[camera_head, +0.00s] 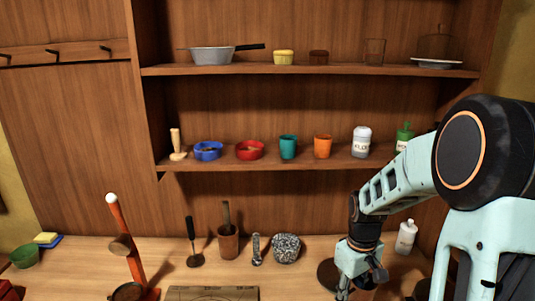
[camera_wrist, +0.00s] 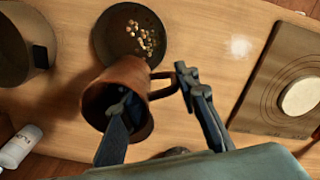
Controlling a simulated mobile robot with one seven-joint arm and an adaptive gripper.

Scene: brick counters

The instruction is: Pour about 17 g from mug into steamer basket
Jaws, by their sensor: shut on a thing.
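My gripper (camera_wrist: 152,90) is shut on a copper-brown mug (camera_wrist: 133,72), with one finger in its dark mouth and the other by the handle. The mug is tilted, its mouth toward the camera; I cannot see its contents. Just beyond its base is a dark round shallow dish (camera_wrist: 112,28) holding several pale tan bits. I cannot tell whether this dish or the deep dark vessel (camera_wrist: 38,55) at the left is the steamer basket. In the head view my gripper (camera_head: 345,288) is low at the right, beside a dark round thing (camera_head: 327,272); the mug is hidden.
A board (camera_wrist: 262,88) with a pale round thing (camera_wrist: 302,97) lies at the right in the wrist view. A white bottle (camera_wrist: 18,147) is at lower left. A speckled pot (camera_head: 286,248) and wooden crock (camera_head: 228,242) stand along the counter. Loaded shelves (camera_head: 310,70) rise behind.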

